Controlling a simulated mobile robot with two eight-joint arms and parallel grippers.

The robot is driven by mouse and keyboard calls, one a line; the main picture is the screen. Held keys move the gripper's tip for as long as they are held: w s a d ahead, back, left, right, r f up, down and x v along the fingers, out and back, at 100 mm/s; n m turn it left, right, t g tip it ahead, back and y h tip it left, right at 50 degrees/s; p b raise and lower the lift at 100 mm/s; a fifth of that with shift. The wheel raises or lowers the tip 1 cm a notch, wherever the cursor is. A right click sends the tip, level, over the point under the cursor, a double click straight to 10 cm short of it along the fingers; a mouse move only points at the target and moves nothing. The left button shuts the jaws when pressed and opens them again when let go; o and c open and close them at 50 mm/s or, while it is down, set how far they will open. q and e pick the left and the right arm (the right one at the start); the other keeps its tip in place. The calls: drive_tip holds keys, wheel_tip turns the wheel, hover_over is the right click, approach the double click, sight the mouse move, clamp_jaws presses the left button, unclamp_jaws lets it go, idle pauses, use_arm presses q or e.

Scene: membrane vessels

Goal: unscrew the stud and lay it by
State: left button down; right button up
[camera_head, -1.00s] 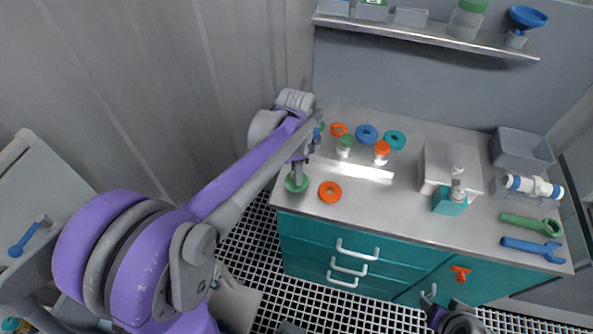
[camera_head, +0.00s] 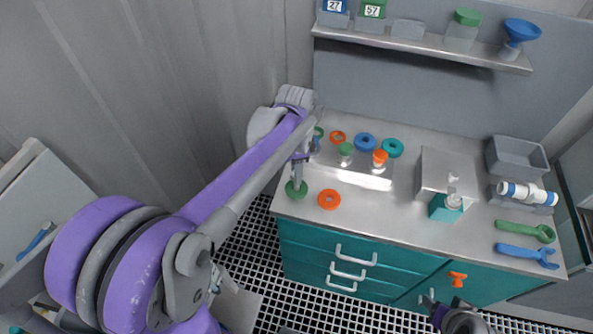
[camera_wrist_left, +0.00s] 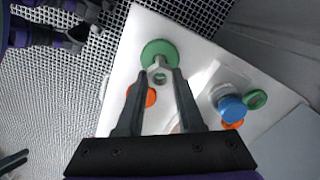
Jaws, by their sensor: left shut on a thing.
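The stud (camera_wrist_left: 160,74) is a pale grey piece with a round end, seen between my left fingertips in the left wrist view. A green disc (camera_head: 296,189) lies at the front left corner of the bench; it also shows behind the stud in the left wrist view (camera_wrist_left: 159,47). My left gripper (camera_head: 298,165) is above this disc and shut on the stud. I cannot tell whether the stud's lower end still touches the disc. My right gripper (camera_head: 445,312) shows only partly at the bottom edge, near the cabinet, and its jaws are unclear.
An orange ring (camera_head: 329,199) lies just right of the green disc. Behind are capped vials (camera_head: 380,161) and coloured rings (camera_head: 365,142). A grey block (camera_head: 445,170), teal container (camera_head: 445,208), grey bin (camera_head: 520,156), and green (camera_head: 525,231) and blue (camera_head: 527,255) wrenches are at right. The front middle is clear.

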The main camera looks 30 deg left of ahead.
use_arm(q)
drive_tip(key=shift+r+p, duration=0.6)
drive_tip(key=shift+r, duration=0.75)
use_arm(e)
drive_tip(key=shift+w+r, duration=0.25)
drive_tip(key=shift+r, duration=0.25)
drive_tip(key=shift+w+r, duration=0.2)
drive_tip(key=shift+r, duration=0.3)
